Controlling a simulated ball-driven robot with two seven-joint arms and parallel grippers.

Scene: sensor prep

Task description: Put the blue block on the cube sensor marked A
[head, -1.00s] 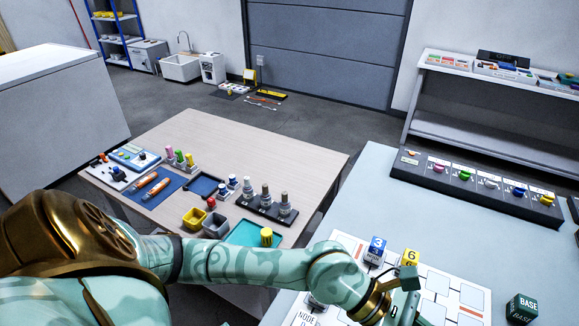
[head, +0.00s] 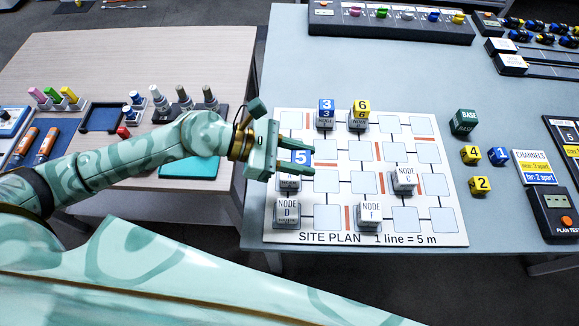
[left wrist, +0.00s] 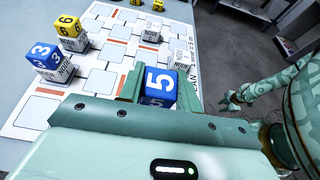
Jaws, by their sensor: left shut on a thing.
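My left gripper (head: 296,154) is shut on the blue block (head: 301,158), marked 5, at the left of the site plan. The block also shows between the fingers in the left wrist view (left wrist: 161,84). A white cube sensor (head: 289,182) is just below the block in the head view; its letter is partly covered, and I cannot tell whether they touch. Other sensors stand on the plan: D (head: 287,213), F (head: 369,215) and C (head: 404,178). My right gripper (left wrist: 231,99) is small in the left wrist view; its jaws are unclear.
A blue block marked 3 (head: 326,106) and a yellow block marked 6 (head: 361,107) sit on sensors at the plan's back. A green BASE cube (head: 464,121), yellow blocks (head: 480,185) and a blue block 1 (head: 498,155) stand right of the plan (head: 455,232).

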